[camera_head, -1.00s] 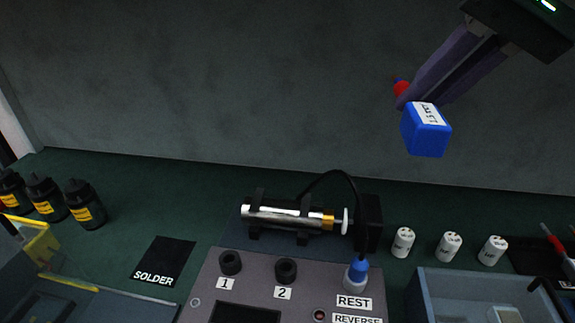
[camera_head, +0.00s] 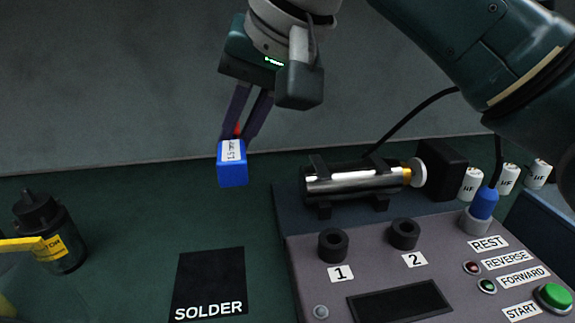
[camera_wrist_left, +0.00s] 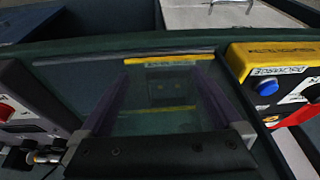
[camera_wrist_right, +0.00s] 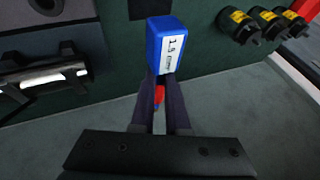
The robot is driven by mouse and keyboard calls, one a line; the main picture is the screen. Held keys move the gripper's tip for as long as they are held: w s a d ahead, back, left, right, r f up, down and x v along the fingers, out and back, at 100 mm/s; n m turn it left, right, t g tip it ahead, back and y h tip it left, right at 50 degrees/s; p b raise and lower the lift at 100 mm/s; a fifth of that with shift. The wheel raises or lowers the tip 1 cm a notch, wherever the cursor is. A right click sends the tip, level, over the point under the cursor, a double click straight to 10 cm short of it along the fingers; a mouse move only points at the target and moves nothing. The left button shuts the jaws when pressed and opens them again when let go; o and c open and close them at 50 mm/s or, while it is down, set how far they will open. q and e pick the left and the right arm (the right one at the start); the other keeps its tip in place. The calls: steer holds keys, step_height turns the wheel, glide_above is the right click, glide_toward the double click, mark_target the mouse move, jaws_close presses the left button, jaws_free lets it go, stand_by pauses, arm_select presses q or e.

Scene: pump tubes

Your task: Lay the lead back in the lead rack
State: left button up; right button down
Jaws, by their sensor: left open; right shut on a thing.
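My right gripper (camera_head: 238,136) is shut on a blue block (camera_head: 232,168) with a white label reading 1.5 and a red part between the fingers. I cannot tell whether this block is part of the lead. A black cable (camera_head: 408,122) ends in a blue plug (camera_head: 484,204) standing in the REST socket. I cannot make out a lead rack. My left gripper (camera_wrist_left: 163,75) is open in the left wrist view, with nothing between its fingers.
The black SOLDER mat (camera_head: 209,280) is bare. A black bottle (camera_head: 50,230) stands at left. White cylinders (camera_head: 505,178) stand at right. Green surface is free around the mat.

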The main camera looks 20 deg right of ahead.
steer(key=b, duration=0.4)
glide_above(245, 261)
steer(key=s+d, duration=0.1)
steer(key=s, duration=0.1)
step_height(245, 261, down, 16)
steer(key=shift+r, duration=0.25)
steer(key=shift+w+f+b, duration=0.1)
steer(key=shift+f+b, duration=0.5)
steer(key=shift+f, duration=1.7)
steer(key=shift+f, duration=0.1)
steer(key=c, duration=1.2)
jaws_free()
steer(key=shift+f, duration=0.1)
